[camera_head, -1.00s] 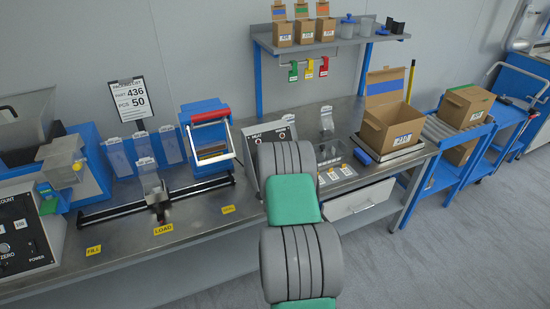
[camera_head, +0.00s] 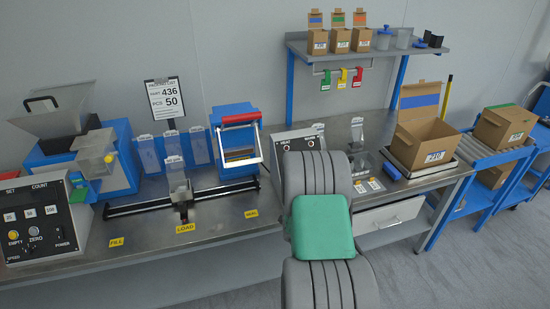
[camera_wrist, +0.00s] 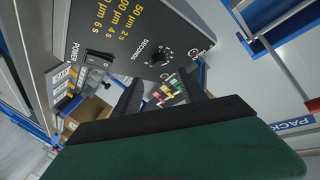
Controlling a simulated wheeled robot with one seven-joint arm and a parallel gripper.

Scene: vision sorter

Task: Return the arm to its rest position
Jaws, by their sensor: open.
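My arm, with grey ribbed joints and green covers, rises from the bottom of the head view in front of the bench. My gripper is hidden behind the arm there. In the wrist view my gripper (camera_wrist: 161,80) shows two dark fingers spread apart, with nothing held between them. A dark control box (camera_wrist: 140,38) with a power switch, a seconds dial and yellow print is close beyond the fingers. No contact with it can be made out. In the head view, the sealer's front panel (camera_head: 296,143) with the HEAT label stands just behind my arm.
The steel bench (camera_head: 225,212) holds a hopper machine (camera_head: 75,150), a blue press frame (camera_head: 232,150) and an open carton (camera_head: 428,140) at right. A shelf (camera_head: 350,50) with small boxes hangs behind. Coloured tags (camera_wrist: 168,92) show between the fingers. Grey floor (camera_head: 460,275) is clear at front right.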

